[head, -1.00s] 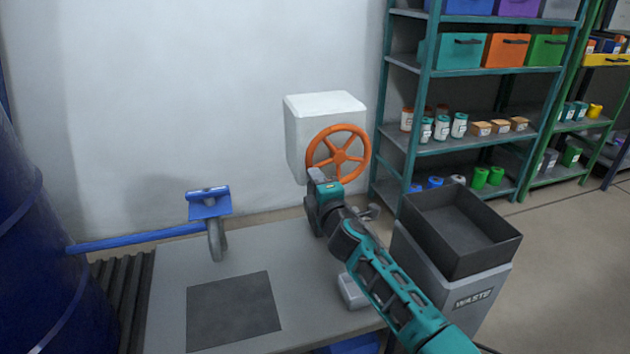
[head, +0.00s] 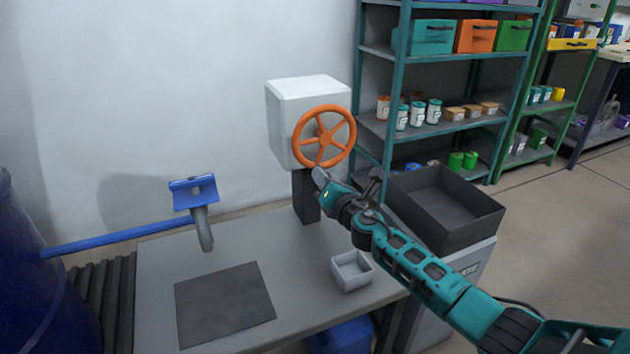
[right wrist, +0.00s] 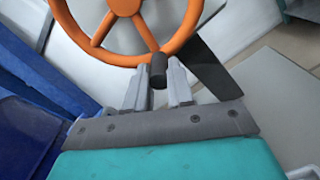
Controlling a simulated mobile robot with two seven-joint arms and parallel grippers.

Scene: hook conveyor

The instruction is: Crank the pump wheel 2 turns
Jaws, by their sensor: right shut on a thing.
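The orange pump wheel (head: 350,143) is mounted on the front of a white box (head: 305,92) on a dark post. In the right wrist view, the wheel's rim and spokes (right wrist: 125,5) fill the top, and a dark knob (right wrist: 158,70) stands at the rim's lower edge. My right gripper (head: 319,176) is at the bottom of the wheel. In the right wrist view, its fingers (right wrist: 159,86) are shut on the knob, one on each side. My left gripper is not in view.
The grey bench (head: 235,245) carries a dark mat (head: 225,305) and a small light tray (head: 351,270). A dark open bin (head: 445,205) is right of the bench, by my arm. Shelves (head: 375,122) stand behind.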

